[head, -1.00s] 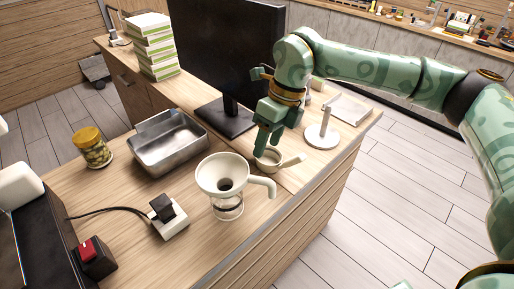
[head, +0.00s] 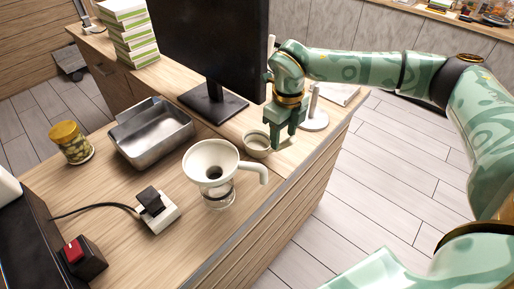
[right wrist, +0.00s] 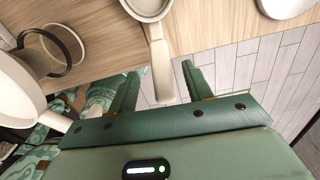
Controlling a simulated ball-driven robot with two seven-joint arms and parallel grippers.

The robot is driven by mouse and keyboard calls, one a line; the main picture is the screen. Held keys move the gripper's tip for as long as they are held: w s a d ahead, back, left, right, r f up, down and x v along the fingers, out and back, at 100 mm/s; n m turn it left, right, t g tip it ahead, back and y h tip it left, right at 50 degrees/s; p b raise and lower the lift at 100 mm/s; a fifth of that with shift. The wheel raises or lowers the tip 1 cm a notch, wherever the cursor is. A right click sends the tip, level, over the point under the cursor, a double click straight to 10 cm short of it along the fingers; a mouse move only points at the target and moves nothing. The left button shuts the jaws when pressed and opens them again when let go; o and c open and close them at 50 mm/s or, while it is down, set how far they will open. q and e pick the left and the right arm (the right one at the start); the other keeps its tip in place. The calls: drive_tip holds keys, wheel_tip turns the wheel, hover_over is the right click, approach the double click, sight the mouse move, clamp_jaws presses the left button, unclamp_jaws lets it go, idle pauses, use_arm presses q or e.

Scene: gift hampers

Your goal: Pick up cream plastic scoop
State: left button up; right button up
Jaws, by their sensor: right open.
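The cream plastic scoop (head: 256,146) sits on the wooden counter near its right edge, between the funnel-topped dripper and the monitor. In the right wrist view its round bowl (right wrist: 150,7) is cut by the top edge, and its straight handle (right wrist: 158,62) runs down between my fingers. My right gripper (head: 284,138) is open at the handle side of the scoop and hides most of the handle in the head view. In the wrist view the open gripper (right wrist: 161,72) has one finger on each side of the handle, with gaps on both sides. My left gripper is not in view.
A cream dripper (head: 212,160) on a glass base stands close left of the scoop. The monitor (head: 212,55) rises behind, and a white stand (head: 315,119) is just beyond the gripper. A metal tray (head: 150,133), jar (head: 71,142) and power socket (head: 158,213) are further left.

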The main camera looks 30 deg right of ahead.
sight(283, 143)
wheel_tip(283, 143, down, 4)
drive_tip(key=shift+d+r, duration=0.15)
drive_tip(key=shift+r, duration=0.05)
clamp_jaws()
drive_tip(key=shift+r, duration=0.2)
